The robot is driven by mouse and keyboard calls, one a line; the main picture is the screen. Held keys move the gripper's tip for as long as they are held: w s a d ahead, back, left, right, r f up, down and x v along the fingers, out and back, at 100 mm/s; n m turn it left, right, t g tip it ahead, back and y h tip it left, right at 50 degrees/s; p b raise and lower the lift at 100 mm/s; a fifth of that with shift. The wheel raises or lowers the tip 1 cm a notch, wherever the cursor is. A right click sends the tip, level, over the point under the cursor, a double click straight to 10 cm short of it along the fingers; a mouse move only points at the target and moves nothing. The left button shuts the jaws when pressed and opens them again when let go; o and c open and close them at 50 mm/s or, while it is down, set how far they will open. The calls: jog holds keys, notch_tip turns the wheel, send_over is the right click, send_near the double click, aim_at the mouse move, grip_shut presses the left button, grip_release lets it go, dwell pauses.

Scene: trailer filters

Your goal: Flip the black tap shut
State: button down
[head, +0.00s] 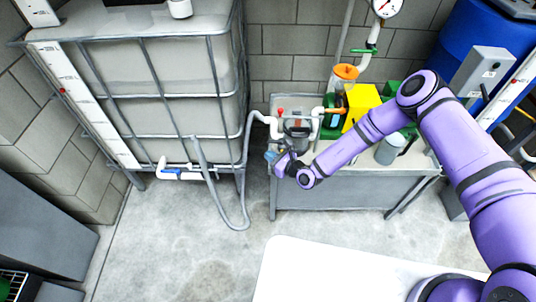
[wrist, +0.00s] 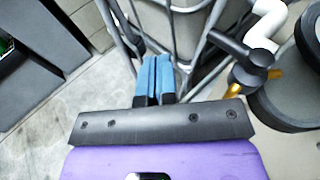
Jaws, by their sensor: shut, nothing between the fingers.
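The black tap (wrist: 240,52) shows in the wrist view, right of my fingers. It has a dark lever and a brass-coloured stem, beside a white pipe and a dark round housing. My gripper (wrist: 157,75) is shut and empty, its blue fingertips together. The fingers are apart from the tap in the picture; their exact depth gap is hard to tell. In the head view my gripper (head: 271,156) is at the left front end of the grey bench. I cannot make out the tap there; my wrist covers part of that area.
A caged white tank (head: 160,85) stands left, with a blue-handled valve (head: 172,171) and a hanging grey hose (head: 222,195). The grey bench (head: 330,190) carries a red-handled valve (head: 280,112), a yellow box (head: 362,102) and a grey canister (head: 389,150). The floor in front is partly clear.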

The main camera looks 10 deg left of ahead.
jog(key=s+d+r, duration=0.1)
jog(key=s, duration=0.7)
jog(key=shift+d+r, duration=0.3)
jog(key=shift+r, duration=0.05)
jog(key=d+r+n+g, duration=0.4)
jog(key=r+n, duration=0.2)
jog(key=r, duration=0.6)
jog(key=w+d+r+n+g, duration=0.1)
jog(key=d+r+n+g, duration=0.35)
jog(key=r, duration=0.85)
jog(key=d+r+n+g, duration=0.25)
jog(key=r+n, duration=0.55)
jog(key=r, duration=0.4)
jog(key=s+d+r+n+t+h, duration=0.1)
jog(key=s+d+r+t+h, duration=0.2)
jog(key=s+d+r, duration=0.4)
jog(key=s+d+r+n+t+h, duration=0.2)
jog(key=s+d+r+h, duration=0.4)
jog(key=d, duration=0.7)
jog(key=s+d+r+n+t+h, duration=0.2)
jog(key=s+d+r+t+h, duration=0.2)
jog(key=s+d+r, duration=0.4)
jog(key=d+r+h, duration=0.1)
jog(key=d, duration=0.2)
jog(key=shift+s+r, duration=0.3)
jog(key=shift+r, duration=0.1)
